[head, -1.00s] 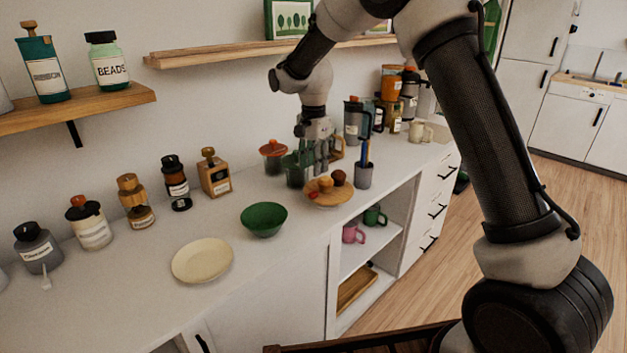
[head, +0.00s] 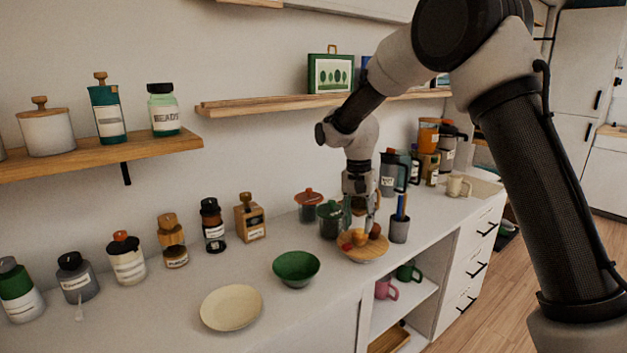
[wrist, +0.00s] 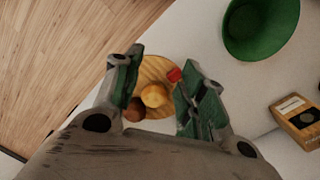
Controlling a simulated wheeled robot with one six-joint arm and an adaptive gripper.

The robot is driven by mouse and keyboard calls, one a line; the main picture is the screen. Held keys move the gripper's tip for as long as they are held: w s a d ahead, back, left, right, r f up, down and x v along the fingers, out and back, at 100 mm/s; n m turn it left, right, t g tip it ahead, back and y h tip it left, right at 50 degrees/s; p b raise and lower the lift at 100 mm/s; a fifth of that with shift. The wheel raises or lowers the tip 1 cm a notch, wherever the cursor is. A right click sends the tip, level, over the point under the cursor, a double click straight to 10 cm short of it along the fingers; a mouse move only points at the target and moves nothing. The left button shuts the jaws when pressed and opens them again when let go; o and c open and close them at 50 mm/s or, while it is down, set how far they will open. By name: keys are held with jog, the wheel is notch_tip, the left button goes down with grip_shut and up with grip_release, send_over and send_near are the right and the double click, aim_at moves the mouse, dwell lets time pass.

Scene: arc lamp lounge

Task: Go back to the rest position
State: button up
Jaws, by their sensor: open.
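My gripper (head: 360,218) hangs over the white counter at the end of my arm, above a round wooden board (head: 369,254) with small items on it. In the wrist view my gripper (wrist: 152,88) has its two green-padded fingers spread apart. Between and below them lie an orange-yellow round item (wrist: 154,95), a brown one (wrist: 134,110) and a red one (wrist: 174,75) on the board. Nothing is held between the fingers. In the head view the fingers partly hide the items, and I cannot tell the exact gap above them.
A green bowl (head: 296,269) and a cream plate (head: 231,307) sit left of the board. A grey cup with pens (head: 399,229) stands close on the right. A dark green lidded jar (head: 330,220) stands just behind. Wall shelves (head: 310,102) run above the counter.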

jog(key=s+d+r+n+t, duration=0.1)
jog(key=s+d+r, duration=0.4)
jog(key=s, duration=0.5)
jog(key=s+d+r+n+t, duration=0.2)
jog(key=s+d+r, duration=0.3)
jog(key=s+d, duration=0.5)
jog(key=s+d+r+n+t, duration=0.1)
jog(key=s+d+r, duration=0.3)
jog(key=s+d, duration=0.4)
jog(key=shift+s+r+n+t, duration=0.4)
jog(key=shift+s+t, duration=0.3)
jog(key=shift+s, duration=1.55)
